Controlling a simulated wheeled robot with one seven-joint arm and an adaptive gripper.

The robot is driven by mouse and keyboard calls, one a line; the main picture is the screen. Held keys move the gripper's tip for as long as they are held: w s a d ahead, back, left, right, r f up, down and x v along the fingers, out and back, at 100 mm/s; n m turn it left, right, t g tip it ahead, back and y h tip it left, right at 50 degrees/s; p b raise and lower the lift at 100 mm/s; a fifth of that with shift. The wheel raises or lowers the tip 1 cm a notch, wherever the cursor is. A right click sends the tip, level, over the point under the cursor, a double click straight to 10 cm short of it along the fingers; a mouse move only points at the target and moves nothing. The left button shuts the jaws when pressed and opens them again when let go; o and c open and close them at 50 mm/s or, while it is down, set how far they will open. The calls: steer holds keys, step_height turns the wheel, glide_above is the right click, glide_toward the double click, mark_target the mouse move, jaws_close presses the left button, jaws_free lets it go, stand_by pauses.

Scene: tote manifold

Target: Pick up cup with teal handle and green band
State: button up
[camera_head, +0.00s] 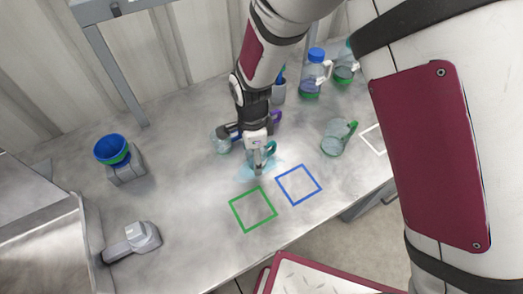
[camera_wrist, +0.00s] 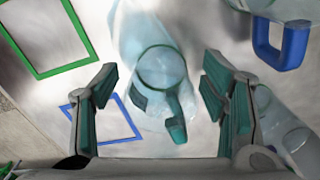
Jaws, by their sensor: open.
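The clear cup with a teal handle and green band (camera_wrist: 162,68) stands upright on the table, between and in front of my gripper's fingers in the wrist view. Its teal handle (camera_wrist: 176,125) points toward my palm. My gripper (camera_wrist: 158,75) is open, one finger on each side of the cup, with no clear contact. In the head view, my gripper (camera_head: 257,143) is over the cup (camera_head: 262,160) and hides part of it.
Nearby are a clear cup with a green handle (camera_head: 335,140), a purple handle (camera_head: 276,117), and another clear vessel (camera_head: 221,141). A blue-capped bottle (camera_head: 314,74) stands behind. Green (camera_head: 234,212) and blue (camera_head: 281,190) outlined squares in front are empty. Nested bowls (camera_head: 111,149) stand left.

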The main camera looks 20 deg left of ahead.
steer(key=shift+f, duration=0.15)
steer(key=c, duration=1.1)
steer(key=shift+c, duration=0.2)
